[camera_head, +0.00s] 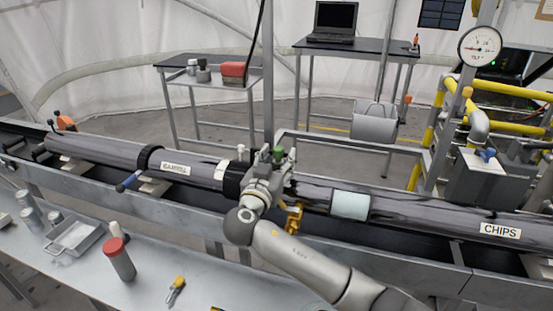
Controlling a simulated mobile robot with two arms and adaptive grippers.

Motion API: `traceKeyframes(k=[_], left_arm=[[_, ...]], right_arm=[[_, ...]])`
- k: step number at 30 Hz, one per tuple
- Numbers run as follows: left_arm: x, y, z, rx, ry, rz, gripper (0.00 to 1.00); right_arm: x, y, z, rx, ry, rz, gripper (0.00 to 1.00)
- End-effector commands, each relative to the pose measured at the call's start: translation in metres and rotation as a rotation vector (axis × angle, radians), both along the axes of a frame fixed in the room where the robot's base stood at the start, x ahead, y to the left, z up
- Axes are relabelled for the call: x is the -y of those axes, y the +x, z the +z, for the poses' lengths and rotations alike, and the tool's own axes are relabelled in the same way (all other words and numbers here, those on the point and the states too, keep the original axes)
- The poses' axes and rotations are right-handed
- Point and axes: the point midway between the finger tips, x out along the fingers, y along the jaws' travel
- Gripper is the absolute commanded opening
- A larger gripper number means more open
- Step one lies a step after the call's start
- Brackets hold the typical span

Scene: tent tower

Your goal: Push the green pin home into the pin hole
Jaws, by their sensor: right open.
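A small green pin (279,153) stands upright at the right gripper's fingers, above the long dark pipe-like barrel (320,195). My right gripper (270,160) is open at the pin, over the dark collar (236,178) region of the barrel. At this size I cannot tell whether the fingers touch the pin. The gripper body hides the pin's lower end and the pin hole, so how deep the pin sits does not show. My left gripper is not in view.
A brass-coloured fitting (294,217) sits just right of my right wrist. The metal bench (190,265) in front carries a red-capped cylinder (118,258), a yellow-handled tool (176,289) and a tray (76,238). Yellow railings (441,120) and a gauge (480,46) stand at the right.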

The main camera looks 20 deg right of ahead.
Motion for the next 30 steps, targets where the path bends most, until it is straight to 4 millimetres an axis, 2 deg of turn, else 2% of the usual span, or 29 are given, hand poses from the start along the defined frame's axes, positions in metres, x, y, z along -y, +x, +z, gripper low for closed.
traceKeyframes(k=[4,7,15,21,30], left_arm=[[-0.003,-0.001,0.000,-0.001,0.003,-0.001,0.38],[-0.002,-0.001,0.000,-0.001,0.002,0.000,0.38],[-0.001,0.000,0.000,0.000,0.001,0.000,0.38],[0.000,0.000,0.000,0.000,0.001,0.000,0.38],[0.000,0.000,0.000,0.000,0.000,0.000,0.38]], right_arm=[[-0.003,-0.003,0.000,0.001,0.001,0.002,0.49],[-0.011,-0.013,-0.002,-0.001,0.002,0.005,0.49],[-0.042,-0.061,-0.005,-0.002,0.005,0.004,0.49],[-0.059,-0.088,-0.006,-0.002,0.002,0.002,0.49],[-0.066,-0.100,-0.006,-0.001,0.001,-0.001,0.49]])
